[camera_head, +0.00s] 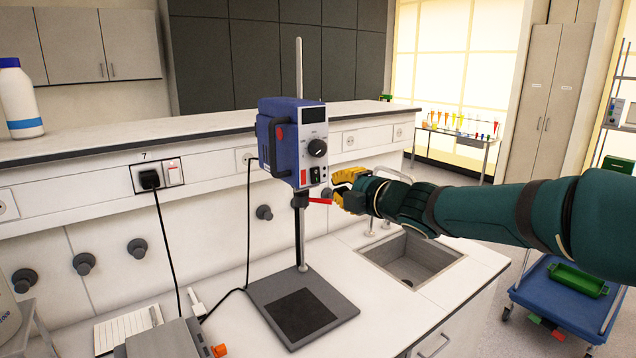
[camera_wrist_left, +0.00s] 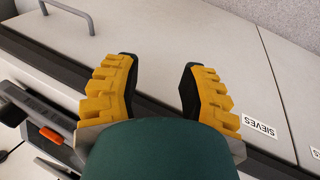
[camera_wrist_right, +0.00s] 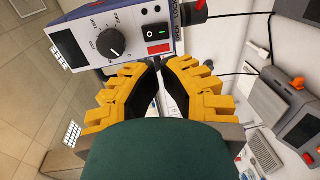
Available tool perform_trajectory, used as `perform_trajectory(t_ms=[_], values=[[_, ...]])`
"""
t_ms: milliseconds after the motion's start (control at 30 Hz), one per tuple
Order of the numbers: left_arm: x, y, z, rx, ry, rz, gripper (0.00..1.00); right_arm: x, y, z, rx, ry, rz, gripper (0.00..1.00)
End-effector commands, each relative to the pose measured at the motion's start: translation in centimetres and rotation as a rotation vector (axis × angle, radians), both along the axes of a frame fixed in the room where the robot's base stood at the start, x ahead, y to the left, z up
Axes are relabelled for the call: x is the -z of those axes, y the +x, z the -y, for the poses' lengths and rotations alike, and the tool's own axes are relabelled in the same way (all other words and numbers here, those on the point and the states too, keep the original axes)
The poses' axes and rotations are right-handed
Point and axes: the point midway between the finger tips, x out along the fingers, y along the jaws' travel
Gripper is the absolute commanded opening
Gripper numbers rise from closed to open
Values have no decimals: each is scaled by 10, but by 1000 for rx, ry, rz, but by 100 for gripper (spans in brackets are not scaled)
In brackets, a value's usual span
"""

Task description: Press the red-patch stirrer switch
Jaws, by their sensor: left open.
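The blue stirrer (camera_head: 292,143) stands on a column, with a round knob and a red patch (camera_head: 303,177) on its face. A small black rocker switch (camera_head: 315,174) sits beside the patch. My right gripper (camera_head: 336,184) is at the right of the switch. Its yellow fingers (camera_wrist_right: 160,64) are closed together, empty, just short of the panel; contact is not visible. My left gripper (camera_wrist_left: 158,75) is open and empty, over a drawer front labelled SIEVES.
A red clamp lever (camera_head: 320,201) sticks out under the stirrer head, close to my right gripper. The stirrer's base plate (camera_head: 339,307) rests on the white bench beside a sink (camera_head: 437,268). A black cable (camera_head: 248,225) hangs to the left. A grey device (camera_head: 165,341) stands at front left.

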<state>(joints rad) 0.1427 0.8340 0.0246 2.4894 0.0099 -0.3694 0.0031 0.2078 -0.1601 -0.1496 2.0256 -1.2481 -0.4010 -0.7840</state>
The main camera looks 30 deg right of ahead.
Motion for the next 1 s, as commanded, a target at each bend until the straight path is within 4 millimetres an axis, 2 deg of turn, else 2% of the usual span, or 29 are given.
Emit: perform_trajectory(t_ms=[200, 433, 600, 1000], values=[[4, 0, 0, 0, 1, 0, 42, 7, 43, -4, -2, 0, -1, 0], [3, 0, 0, 0, 1, 0, 42, 9, 74, -6, 0, 0, -1, 0], [3, 0, 0, 0, 1, 0, 42, 10, 83, -6, 1, 1, 1, 0], [5, 0, 0, 0, 1, 0, 42, 10, 84, -6, 1, 0, 3, 0]])
